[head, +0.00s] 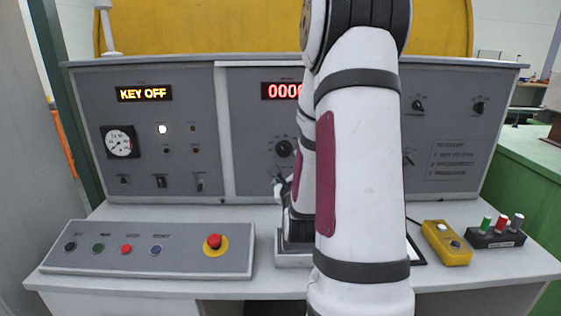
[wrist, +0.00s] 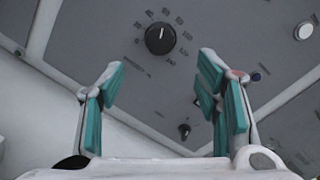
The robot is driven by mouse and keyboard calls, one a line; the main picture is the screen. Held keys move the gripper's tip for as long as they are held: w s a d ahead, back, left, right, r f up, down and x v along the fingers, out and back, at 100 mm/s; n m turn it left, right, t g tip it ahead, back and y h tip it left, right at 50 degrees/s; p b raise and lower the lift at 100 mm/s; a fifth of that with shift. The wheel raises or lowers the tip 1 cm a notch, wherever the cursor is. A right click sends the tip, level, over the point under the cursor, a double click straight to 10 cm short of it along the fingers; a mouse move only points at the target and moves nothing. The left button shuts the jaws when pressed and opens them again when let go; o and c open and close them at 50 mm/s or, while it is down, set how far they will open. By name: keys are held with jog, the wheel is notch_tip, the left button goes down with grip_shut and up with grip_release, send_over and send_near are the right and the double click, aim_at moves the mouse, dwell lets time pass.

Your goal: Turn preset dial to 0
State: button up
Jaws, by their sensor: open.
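The preset dial appears to be the round black knob (wrist: 160,38) at the top of the wrist view, ringed by a printed number scale on the grey panel. It also shows in the head view as a dark knob (head: 284,148) below the red display, just left of my arm. Its pointer is too small to read surely. My gripper (wrist: 160,78) is open and empty, its teal-padded fingers wide apart. The dial shows beyond the gap between the fingertips, apart from them. In the head view my gripper (head: 281,188) is mostly hidden by my arm, low before the panel.
A red display (head: 281,91) shows zeros, partly hidden by my arm. A small dark knob (wrist: 184,130) sits below the dial. A button box (head: 145,250) with a red emergency button (head: 213,242) lies left on the desk. A yellow box (head: 446,243) lies right.

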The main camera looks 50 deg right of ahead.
aim_at(284, 151)
jog(key=shift+w+d+f+b, duration=0.1)
jog(key=shift+w+b, duration=0.05)
jog(key=shift+b, duration=0.25)
jog(key=b+x, duration=0.4)
jog(key=x, duration=0.6)
jog(key=shift+w+d+b, duration=0.25)
jog(key=shift+d+b, duration=0.05)
jog(key=shift+b, duration=0.1)
jog(key=c, duration=1.2)
